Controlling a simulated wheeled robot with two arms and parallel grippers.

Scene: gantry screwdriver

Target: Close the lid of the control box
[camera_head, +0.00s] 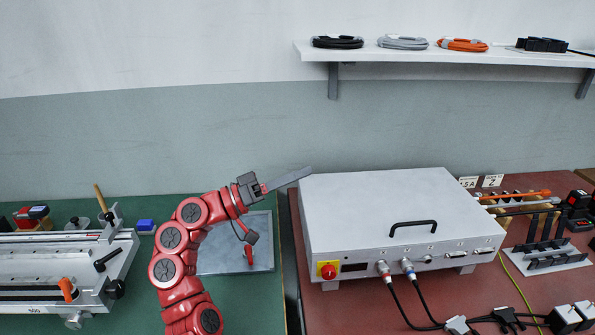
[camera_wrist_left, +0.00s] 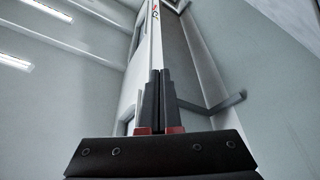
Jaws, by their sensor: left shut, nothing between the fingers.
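The control box (camera_head: 345,237) is a light grey case on the red-brown bench at the right. Its lid (camera_head: 390,205) lies flat over the top, with a black handle (camera_head: 413,227) near the front edge. The lid looks down; I cannot see any gap under it. My left gripper (camera_head: 305,174) is shut and empty. Its tips are by the far left corner of the lid; I cannot tell whether they touch it. The left wrist view also shows the left gripper's shut fingers (camera_wrist_left: 159,80). My right gripper is not in view.
Cables with connectors (camera_head: 408,266) run from the box front across the bench. A tool rack (camera_head: 545,250) stands right of the box. A metal clamping fixture (camera_head: 65,265) sits on the green bench at left. A wall shelf (camera_head: 430,54) holds coiled cables.

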